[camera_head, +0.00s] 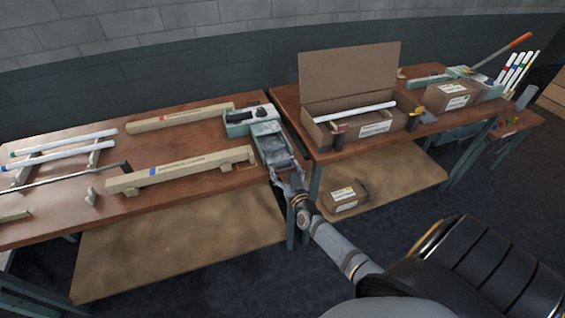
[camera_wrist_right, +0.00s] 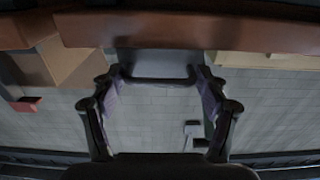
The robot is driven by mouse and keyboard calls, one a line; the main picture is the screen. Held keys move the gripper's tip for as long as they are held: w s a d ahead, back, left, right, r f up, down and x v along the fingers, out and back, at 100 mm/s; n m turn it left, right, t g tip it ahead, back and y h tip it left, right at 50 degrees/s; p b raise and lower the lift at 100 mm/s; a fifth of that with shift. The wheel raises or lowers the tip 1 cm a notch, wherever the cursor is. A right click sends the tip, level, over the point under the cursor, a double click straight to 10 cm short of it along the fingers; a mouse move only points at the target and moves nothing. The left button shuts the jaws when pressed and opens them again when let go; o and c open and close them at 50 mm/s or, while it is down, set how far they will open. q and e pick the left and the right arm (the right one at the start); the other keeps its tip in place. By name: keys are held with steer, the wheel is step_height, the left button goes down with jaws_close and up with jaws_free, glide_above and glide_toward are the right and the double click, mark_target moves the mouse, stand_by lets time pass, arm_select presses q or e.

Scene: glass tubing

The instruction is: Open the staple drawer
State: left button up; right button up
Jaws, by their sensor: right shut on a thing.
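A pale teal and grey machine (camera_head: 251,122) stands at the right end of the left workbench. A grey drawer-like part (camera_head: 275,152) extends from it towards the bench's front edge; how far it is open I cannot tell. My right gripper (camera_head: 288,183) is at the near end of this part, by the bench edge. My left gripper is not in view.
The left workbench (camera_head: 215,196) holds long beige bars (camera_head: 180,170) and white tubes (camera_head: 62,152). The right workbench (camera_head: 300,115) carries an open cardboard box (camera_head: 350,75). A smaller carton (camera_head: 345,195) sits on the shelf below. Dark floor is clear in front.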

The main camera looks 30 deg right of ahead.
arm_select(q)
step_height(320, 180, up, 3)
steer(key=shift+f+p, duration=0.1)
steer(key=shift+p, duration=0.8)
arm_select(e)
steer(key=v, duration=0.6)
steer(key=shift+s, duration=0.1)
steer(key=o, duration=1.6)
steer(key=shift+o, duration=0.2)
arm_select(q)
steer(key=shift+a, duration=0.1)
arm_select(e)
steer(key=shift+s, duration=0.1)
steer(key=v, duration=1.1)
steer(key=shift+s, duration=0.4)
steer(key=shift+f, duration=0.15)
